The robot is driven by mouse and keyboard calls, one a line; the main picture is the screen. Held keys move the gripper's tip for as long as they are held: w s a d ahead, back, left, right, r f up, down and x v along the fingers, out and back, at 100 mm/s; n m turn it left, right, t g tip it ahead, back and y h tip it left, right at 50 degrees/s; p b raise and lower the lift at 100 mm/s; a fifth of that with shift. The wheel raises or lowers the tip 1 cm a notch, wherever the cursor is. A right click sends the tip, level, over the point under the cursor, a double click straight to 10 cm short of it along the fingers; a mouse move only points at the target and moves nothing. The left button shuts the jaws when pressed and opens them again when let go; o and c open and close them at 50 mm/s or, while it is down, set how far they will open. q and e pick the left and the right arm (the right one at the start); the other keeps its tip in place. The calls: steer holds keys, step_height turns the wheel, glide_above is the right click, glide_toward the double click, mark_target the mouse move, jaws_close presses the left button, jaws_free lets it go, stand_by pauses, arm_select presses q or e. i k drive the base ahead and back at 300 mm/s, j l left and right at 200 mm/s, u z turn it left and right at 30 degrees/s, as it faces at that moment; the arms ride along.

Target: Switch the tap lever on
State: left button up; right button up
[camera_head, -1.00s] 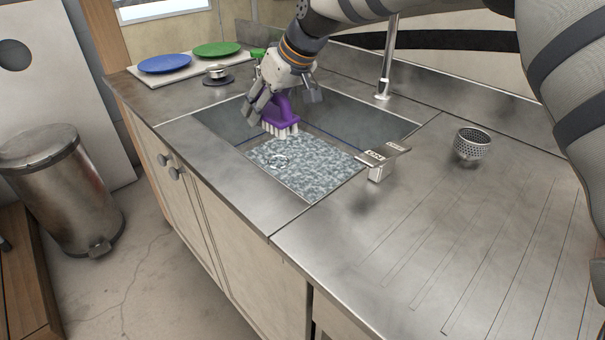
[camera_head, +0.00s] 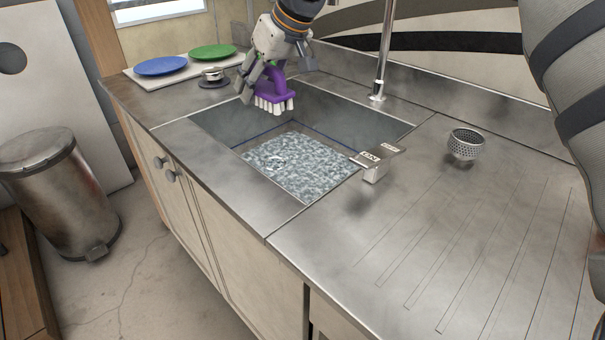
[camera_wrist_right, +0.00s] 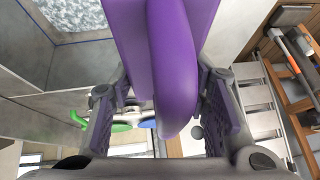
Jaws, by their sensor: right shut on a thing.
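The tap lever (camera_head: 378,160) is a small metal block with flat plates on top, marked ON, at the right rim of the sink. The tap's upright pipe (camera_head: 383,60) stands behind the sink. My right gripper (camera_head: 272,82) is shut on a purple scrubbing brush (camera_head: 272,90) with white bristles pointing down, held over the far left part of the sink, well away from the lever. In the right wrist view the purple handle (camera_wrist_right: 165,60) sits between the fingers. My left gripper is not in view.
The sink (camera_head: 350,115) holds rippled water (camera_head: 295,165). A perforated metal strainer (camera_head: 466,145) stands on the ridged drainboard (camera_head: 440,240), which is otherwise clear. A blue plate (camera_head: 161,66) and green plate (camera_head: 213,51) lie at the back left near a sink plug (camera_head: 213,77).

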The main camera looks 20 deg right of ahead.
mark_target(371, 158)
steer(key=z, duration=1.3)
steer(key=k+j+u, duration=0.1)
steer(key=k, duration=0.35)
steer(key=i+l, duration=0.15)
